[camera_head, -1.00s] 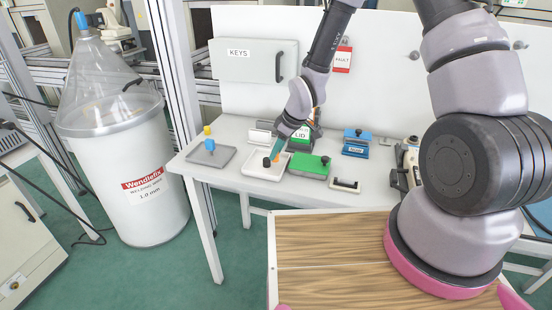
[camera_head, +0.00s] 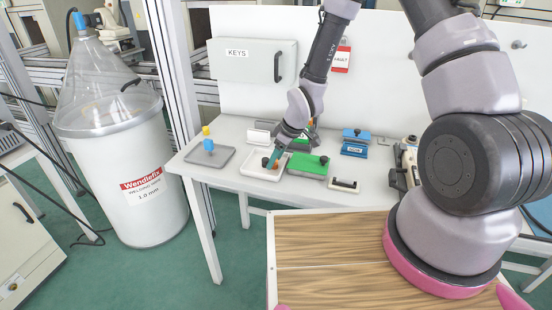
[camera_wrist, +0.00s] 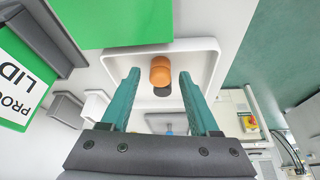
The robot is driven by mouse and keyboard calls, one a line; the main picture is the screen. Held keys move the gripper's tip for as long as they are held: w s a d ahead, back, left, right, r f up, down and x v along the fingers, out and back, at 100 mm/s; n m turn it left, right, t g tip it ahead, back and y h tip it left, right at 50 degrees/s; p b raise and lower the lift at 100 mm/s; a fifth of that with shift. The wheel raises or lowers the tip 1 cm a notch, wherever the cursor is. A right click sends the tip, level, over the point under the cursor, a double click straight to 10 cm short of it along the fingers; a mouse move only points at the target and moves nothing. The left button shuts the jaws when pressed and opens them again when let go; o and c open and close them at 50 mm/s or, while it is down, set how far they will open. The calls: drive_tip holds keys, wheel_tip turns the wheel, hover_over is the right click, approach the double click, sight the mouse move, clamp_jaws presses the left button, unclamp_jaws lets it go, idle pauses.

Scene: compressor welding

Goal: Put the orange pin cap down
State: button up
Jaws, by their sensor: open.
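The orange pin cap (camera_wrist: 160,71) sits in a shallow white tray, beside a black part of the tray's contents. In the head view the cap (camera_head: 275,164) is small and partly covered by my fingers. The white tray (camera_head: 249,170) stands on the white table; its rim also shows in the wrist view (camera_wrist: 211,57). My gripper (camera_wrist: 160,75) is open, with its teal fingers apart on either side of the cap. A gap shows between each finger and the cap. In the head view my gripper (camera_head: 273,161) reaches down into the tray.
Blue blocks (camera_head: 355,150) and a small white holder (camera_head: 344,186) are further right.

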drive_tip(key=s+d+r+m+t+h, duration=0.15)
drive_tip(key=d+r, duration=0.35)
drive_tip(key=r, duration=0.5)
drive_tip(key=s+d+r+m+h, duration=0.1)
drive_tip(key=d+r+m, duration=0.3)
drive_tip(key=r, duration=0.5)
drive_tip(key=s+d+r+m+t+h, duration=0.1)
drive_tip(key=s+d+r+m, duration=0.1)
drive_tip(key=d+r, duration=0.65)
drive_tip(key=s+d+r+m+t+y, duration=0.1)
drive_tip(key=s+d+r+m, duration=0.3)
drive_tip(key=s+r+m, duration=0.4)
drive_tip(key=s+r+t, duration=0.1)
drive_tip(key=s+r, duration=0.4)
drive_tip(key=r, duration=0.2)
drive_tip(key=shift+s+r, duration=0.3)
drive_tip(key=shift+s, duration=0.05)
drive_tip(key=shift+m+y, duration=0.25)
